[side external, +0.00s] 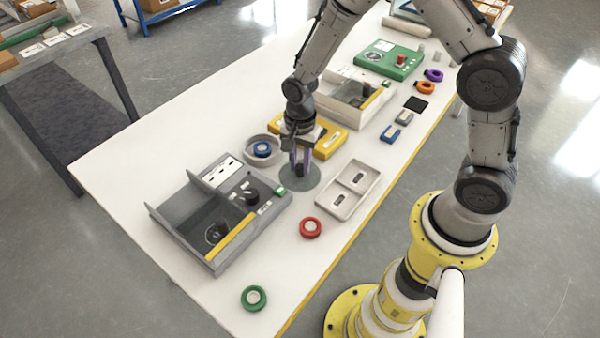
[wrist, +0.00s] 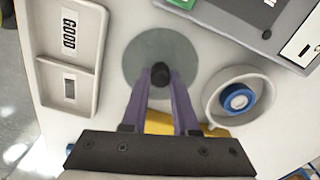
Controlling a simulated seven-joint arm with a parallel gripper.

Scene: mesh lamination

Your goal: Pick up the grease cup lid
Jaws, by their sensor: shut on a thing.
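My gripper (side external: 300,160) is over the grey-green round disc (side external: 314,181) near the middle of the table. In the wrist view, its two purple fingers (wrist: 160,82) close on a small black knob-like piece (wrist: 160,69), which I take to be the grease cup lid. The piece stands over the disc (wrist: 136,58), on its near side in that view. Whether the piece is part of the disc, touches it or is just above it, I cannot tell. The fingers partly hide the piece in the side view.
A round dish (side external: 249,156) with a blue ring (side external: 262,149) stands just left of my gripper, with a yellow case (side external: 328,146) behind. A two-compartment tray (side external: 325,203) is at right, a grey machine (side external: 165,222) at front left. Red (side external: 310,228) and green (side external: 254,298) rings lie in front.

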